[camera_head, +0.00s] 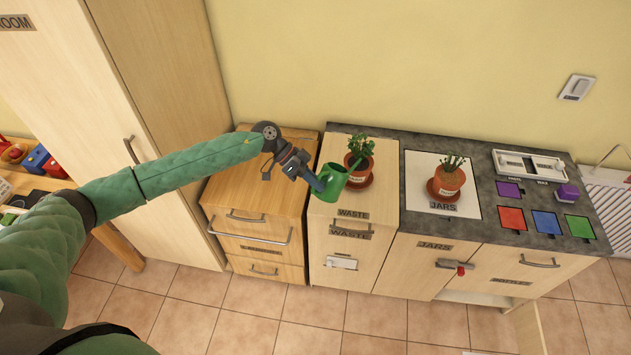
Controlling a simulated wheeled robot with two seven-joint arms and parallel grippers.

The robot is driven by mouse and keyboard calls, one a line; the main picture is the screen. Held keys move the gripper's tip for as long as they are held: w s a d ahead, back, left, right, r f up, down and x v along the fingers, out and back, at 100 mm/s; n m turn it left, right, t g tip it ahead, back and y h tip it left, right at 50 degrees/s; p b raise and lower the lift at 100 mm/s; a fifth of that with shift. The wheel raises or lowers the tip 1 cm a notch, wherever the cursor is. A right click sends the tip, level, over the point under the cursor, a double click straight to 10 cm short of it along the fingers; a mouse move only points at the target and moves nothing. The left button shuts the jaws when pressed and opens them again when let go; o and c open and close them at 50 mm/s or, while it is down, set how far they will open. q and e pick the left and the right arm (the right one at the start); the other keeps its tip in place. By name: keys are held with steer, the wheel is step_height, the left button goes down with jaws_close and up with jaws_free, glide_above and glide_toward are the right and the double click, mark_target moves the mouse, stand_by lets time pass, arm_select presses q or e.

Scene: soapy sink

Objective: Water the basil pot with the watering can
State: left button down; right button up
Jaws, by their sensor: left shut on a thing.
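A green watering can (331,183) is held by my left gripper (316,181), which is shut on it at its left side. The can hangs above the counter's front left edge, with its spout toward a leafy potted plant (359,146). This plant stands in a terracotta pot (357,171) with a small label, on a saucer. A second terracotta pot (449,182) with thinner stems stands on a saucer further right. The labels are too small to read, so I cannot tell which one is basil. I see no water flowing. My right gripper is not in view.
The dark counter (405,222) carries a white tray (531,164), a purple block (567,192) and coloured squares on its right. A wooden drawer unit (235,190) stands left of it, beside a tall cabinet (150,90). Tiled floor in front is mostly clear.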

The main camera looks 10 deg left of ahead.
mark_target(314, 190)
arm_select(q)
steer(key=f+b, duration=0.2)
steer(key=f, duration=0.1)
steer(key=shift+s+a+f+m+t+h+b, duration=0.2)
steer(key=shift+m+t+h+b, duration=0.1)
steer(key=shift+t+h+b, duration=0.1)
step_height(314, 190, down, 2)
steer(key=shift+s+f+m+t+h+b, duration=0.1)
steer(key=shift+f+m+t+h+b, duration=0.25)
steer(key=shift+b, duration=0.65)
steer(key=shift+r, duration=0.1)
steer(key=shift+s+r+p, duration=0.45)
steer(key=shift+s+p, duration=0.1)
steer(key=shift+p, duration=0.35)
steer(key=shift+s+a+r+p, duration=0.1)
steer(key=shift+s+r+p, duration=0.35)
steer(key=shift+s, duration=0.4)
steer(key=shift+s+a+r+p, duration=0.1)
steer(key=shift+s+r+p, duration=0.15)
steer(key=shift+s+p, duration=0.45)
steer(key=shift+s+a+r+p, duration=0.1)
steer(key=shift+s+r+p, duration=0.25)
steer(key=shift+s, duration=0.6)
